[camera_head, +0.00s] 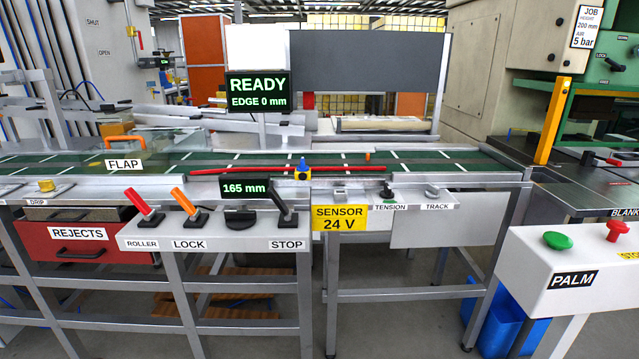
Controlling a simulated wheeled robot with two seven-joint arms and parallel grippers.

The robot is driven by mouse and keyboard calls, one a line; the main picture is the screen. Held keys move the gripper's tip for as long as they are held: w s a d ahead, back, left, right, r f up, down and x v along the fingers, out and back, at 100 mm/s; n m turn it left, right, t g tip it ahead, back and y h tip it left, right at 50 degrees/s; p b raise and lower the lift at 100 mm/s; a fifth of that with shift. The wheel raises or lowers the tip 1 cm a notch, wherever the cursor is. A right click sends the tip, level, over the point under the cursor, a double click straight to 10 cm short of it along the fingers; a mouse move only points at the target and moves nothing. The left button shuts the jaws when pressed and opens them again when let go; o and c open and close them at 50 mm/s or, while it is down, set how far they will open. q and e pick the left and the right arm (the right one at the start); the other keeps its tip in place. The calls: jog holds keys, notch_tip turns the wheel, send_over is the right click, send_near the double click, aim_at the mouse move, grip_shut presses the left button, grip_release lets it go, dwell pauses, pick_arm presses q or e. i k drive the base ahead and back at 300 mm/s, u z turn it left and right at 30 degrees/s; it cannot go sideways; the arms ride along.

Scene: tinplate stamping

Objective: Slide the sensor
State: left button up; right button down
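Neither of my grippers is in view.
A READY, EDGE 0 mm display (258,92) stands behind the belt. A yellow post (552,120) and a PALM button box (572,278) are at right.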

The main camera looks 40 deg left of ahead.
aim_at(298, 176)
jog(key=u, duration=1.3)
jog(key=i, duration=1.05)
jog(key=u, duration=0.4)
